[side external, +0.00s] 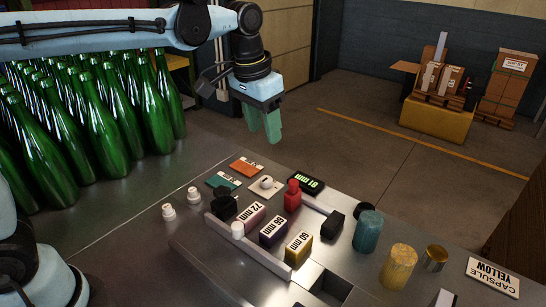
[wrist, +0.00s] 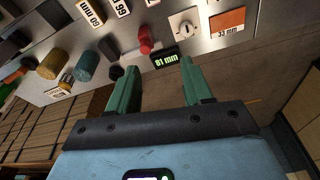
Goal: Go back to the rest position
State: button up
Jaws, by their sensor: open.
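My gripper (side external: 263,124) has green fingers and hangs in the air above and behind the far edge of the work table. In the wrist view my gripper (wrist: 156,88) shows two green fingers spread apart with nothing between them. My gripper touches no object. The rest position itself is not marked in either view.
The metal table (side external: 150,236) holds green bottles (side external: 100,120), size blocks (side external: 299,248), a red part (side external: 292,196), a display reading 81 mm (side external: 305,184), teal (side external: 368,231) and yellow (side external: 398,267) cylinders, and a "CAPSULE YELLOW" sign (side external: 493,278). Boxes (side external: 440,80) stand far behind. Space around my gripper is clear.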

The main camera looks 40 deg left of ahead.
jog(key=s+a+f+n+t, duration=0.1)
jog(key=s+a+f+t, duration=0.1)
jog(key=s, duration=0.5)
jog(key=s+a+f+n+t, duration=0.1)
jog(key=s+a+f+t, duration=0.2)
jog(key=s, duration=0.4)
jog(key=a+f, duration=0.1)
jog(key=a, duration=0.1)
jog(key=shift+a+f, duration=0.25)
jog(key=shift+a, duration=0.05)
